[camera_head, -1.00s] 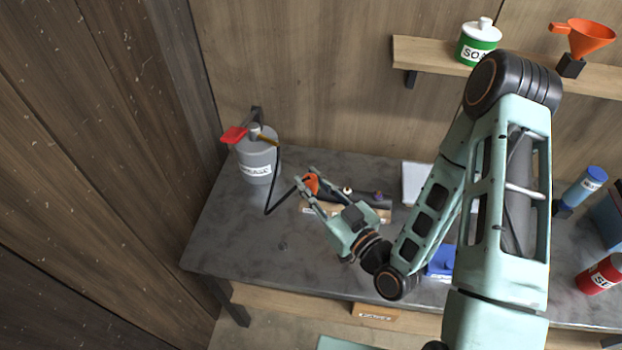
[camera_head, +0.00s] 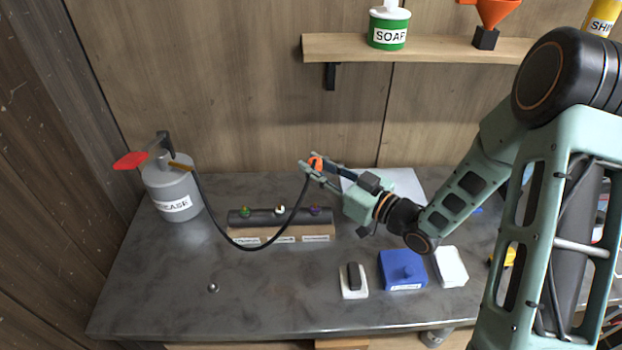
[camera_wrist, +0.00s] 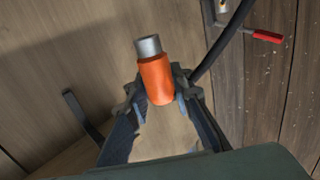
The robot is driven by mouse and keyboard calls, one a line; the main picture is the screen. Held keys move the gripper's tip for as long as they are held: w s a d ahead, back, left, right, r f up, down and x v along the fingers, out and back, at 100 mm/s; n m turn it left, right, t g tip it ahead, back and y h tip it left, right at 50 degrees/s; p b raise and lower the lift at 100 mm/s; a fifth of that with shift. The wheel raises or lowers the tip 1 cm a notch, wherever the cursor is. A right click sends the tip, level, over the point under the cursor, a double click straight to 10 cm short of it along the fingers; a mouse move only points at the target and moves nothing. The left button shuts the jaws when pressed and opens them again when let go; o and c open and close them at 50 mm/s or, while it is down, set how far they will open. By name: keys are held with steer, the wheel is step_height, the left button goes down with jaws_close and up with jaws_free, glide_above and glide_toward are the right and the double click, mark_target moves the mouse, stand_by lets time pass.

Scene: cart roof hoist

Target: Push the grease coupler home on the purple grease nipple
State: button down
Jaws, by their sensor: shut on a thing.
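My gripper (camera_head: 312,169) is shut on the orange grease coupler (camera_head: 317,163), held up above the bench. The coupler also shows in the wrist view (camera_wrist: 157,81), with its grey metal end pointing away from my gripper. A black hose runs from it, sagging over the bench, to the grey grease canister (camera_head: 172,190) at the left. The purple grease nipple (camera_head: 315,211) is at the right end of a dark bar (camera_head: 262,218), below my gripper and apart from the coupler. A green nipple (camera_head: 245,211) and a pale nipple (camera_head: 280,209) sit on the same bar.
The bar lies on a wooden block (camera_head: 262,235) with labels. A blue box (camera_head: 402,270), a white-and-black item (camera_head: 353,280) and a white block (camera_head: 450,266) stand at the front right. A shelf (camera_head: 430,49) hangs above. The front left of the bench is mostly clear.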

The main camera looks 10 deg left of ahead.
mark_target(315, 184)
steer(key=shift+w+d, duration=0.1)
steer(key=shift+f+b, duration=0.1)
steer(key=shift+b, duration=0.2)
step_height(315, 184, down, 6)
steer(key=b, duration=0.5)
steer(key=shift+r, duration=0.2)
steer(key=shift+f+b, duration=1.5)
steer(key=shift+b, duration=0.3)
stand_by(1.7)
steer(key=c, duration=1.6)
jaws_free()
steer(key=v, duration=1.2)
